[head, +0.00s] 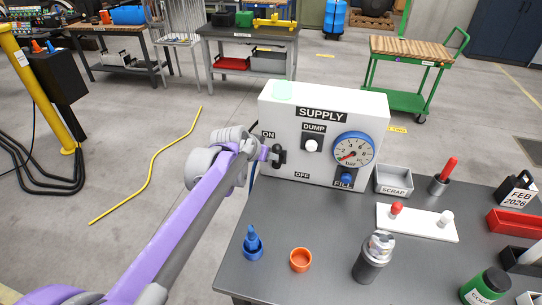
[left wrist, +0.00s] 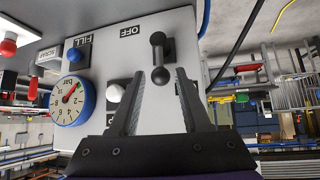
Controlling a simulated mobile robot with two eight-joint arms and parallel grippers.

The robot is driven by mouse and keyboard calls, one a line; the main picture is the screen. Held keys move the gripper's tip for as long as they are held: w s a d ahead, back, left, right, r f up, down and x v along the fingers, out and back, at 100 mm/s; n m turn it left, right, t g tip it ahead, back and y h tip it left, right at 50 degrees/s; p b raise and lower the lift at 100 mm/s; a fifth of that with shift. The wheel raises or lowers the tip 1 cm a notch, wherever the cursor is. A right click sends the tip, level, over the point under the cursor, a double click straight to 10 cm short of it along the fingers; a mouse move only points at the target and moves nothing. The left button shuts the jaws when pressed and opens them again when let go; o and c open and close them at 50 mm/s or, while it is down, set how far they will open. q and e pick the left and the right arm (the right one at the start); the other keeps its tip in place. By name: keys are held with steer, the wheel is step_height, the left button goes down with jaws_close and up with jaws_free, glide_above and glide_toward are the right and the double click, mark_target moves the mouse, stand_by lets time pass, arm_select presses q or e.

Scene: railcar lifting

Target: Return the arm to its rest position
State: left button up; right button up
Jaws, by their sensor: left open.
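My left gripper (head: 268,152) is at the left side of the white SUPPLY box (head: 300,105), in front of its black ON/OFF lever (head: 280,156). In the left wrist view the gripper (left wrist: 161,74) is open, with its two dark fingers apart. The lever (left wrist: 160,50) shows at and beyond the fingertips, its round knob lying between them in the picture. I cannot tell whether any finger touches it. My left arm reaches in from the lower left. My right gripper is not in view.
The box also carries a white DUMP knob (head: 311,145), a pressure gauge (head: 354,149) and a blue FILL button (head: 346,180).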

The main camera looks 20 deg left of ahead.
arm_select(q)
steer(key=shift+s+r, duration=0.3)
